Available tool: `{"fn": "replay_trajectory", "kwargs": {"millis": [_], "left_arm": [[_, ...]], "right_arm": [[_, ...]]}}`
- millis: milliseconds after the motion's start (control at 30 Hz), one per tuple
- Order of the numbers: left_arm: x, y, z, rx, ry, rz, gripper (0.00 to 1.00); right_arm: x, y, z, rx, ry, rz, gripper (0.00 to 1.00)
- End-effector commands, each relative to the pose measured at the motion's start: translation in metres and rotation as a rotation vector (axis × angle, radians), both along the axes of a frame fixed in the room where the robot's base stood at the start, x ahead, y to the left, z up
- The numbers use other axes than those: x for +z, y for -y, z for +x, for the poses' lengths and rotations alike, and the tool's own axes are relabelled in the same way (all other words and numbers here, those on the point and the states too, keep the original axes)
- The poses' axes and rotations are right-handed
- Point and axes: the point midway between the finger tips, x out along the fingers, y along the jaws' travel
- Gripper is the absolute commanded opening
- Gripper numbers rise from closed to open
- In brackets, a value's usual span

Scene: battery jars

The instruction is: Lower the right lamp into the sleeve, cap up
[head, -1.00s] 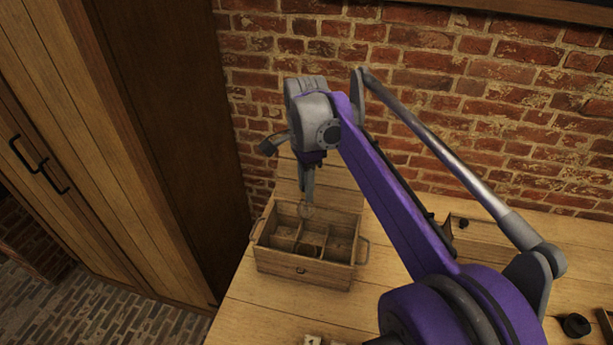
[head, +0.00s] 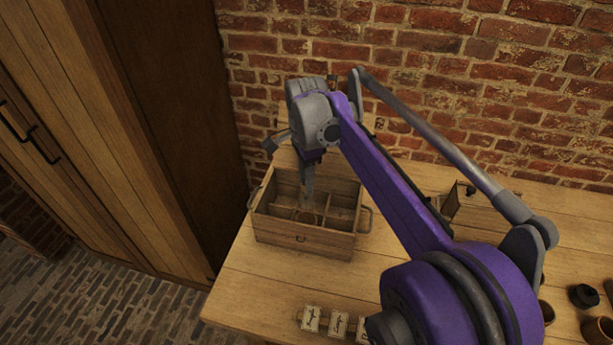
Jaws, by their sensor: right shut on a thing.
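My right gripper (head: 307,197) reaches down into the open wooden box (head: 303,242), among its compartments. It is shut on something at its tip. I take this to be the lamp, but it is small, pale and see-through, so its outline and cap cannot be made out. Something brownish lies low in the middle of the box, under the fingertips; I cannot tell whether it is the sleeve. The fingers and arm hide part of the box's inside. My left gripper is not in view.
Cards (head: 339,323) lie at the table's front. Another wooden box (head: 452,205), a black object (head: 584,296) and a brown pot (head: 597,331) stand to the right. A brick wall (head: 430,75) closes the back.

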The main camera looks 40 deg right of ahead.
Motion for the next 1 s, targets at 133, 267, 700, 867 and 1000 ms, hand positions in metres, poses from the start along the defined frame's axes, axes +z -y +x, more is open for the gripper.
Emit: {"fn": "replay_trajectory", "kwargs": {"millis": [133,267,700,867,1000], "left_arm": [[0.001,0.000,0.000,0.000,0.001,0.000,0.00],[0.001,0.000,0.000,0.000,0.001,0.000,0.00],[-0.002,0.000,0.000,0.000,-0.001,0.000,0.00],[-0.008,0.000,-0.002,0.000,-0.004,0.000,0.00],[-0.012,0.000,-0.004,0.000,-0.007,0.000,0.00]], "right_arm": [[0.001,0.000,0.000,0.000,0.000,0.000,0.00],[0.001,0.000,0.000,0.000,0.000,0.000,0.00],[-0.003,0.000,0.000,0.000,0.000,0.000,0.00],[-0.011,0.000,0.000,0.000,-0.001,0.000,0.00],[-0.018,0.000,0.000,0.000,-0.001,0.000,0.00]]}}
